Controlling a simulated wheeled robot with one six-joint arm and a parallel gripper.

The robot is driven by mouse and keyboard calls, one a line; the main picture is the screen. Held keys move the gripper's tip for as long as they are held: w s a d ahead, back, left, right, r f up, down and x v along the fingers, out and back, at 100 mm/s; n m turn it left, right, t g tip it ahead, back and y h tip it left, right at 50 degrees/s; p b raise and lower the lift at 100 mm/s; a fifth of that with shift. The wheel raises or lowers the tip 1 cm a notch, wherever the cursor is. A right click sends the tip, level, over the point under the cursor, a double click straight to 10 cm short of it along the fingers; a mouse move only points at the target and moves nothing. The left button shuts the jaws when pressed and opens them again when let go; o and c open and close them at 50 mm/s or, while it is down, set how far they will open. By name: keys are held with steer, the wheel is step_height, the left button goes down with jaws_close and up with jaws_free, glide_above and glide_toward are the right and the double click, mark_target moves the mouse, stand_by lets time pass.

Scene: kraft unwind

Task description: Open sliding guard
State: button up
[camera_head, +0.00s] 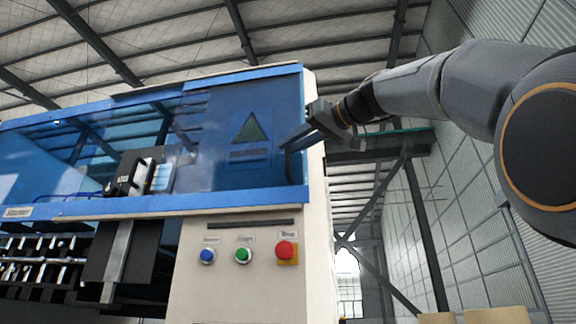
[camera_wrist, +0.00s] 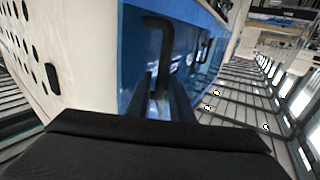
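The sliding guard (camera_head: 90,165) is a blue, see-through panel in a blue frame on the machine's upper front, and it covers the opening. A dark, hooked handle (camera_head: 289,167) stands upright near its right end. The handle also shows in the wrist view (camera_wrist: 164,50), running down toward my fingers. My gripper (camera_head: 290,140) reaches in from the right, with its fingertips at the handle. In the wrist view my gripper (camera_wrist: 164,92) shows a gap between its fingers, with the handle's lower part in line with it. Contact is not clear.
Blue (camera_head: 207,256), green (camera_head: 243,255) and red (camera_head: 286,251) buttons sit on the cream panel below the guard. A dark mechanism (camera_head: 136,175) shows left of centre. A steel column (camera_head: 425,230) stands behind, to the right of the machine.

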steer(key=b+v, duration=0.1)
steer(key=v, duration=0.5)
steer(key=shift+s, duration=0.1)
stand_by(0.5)
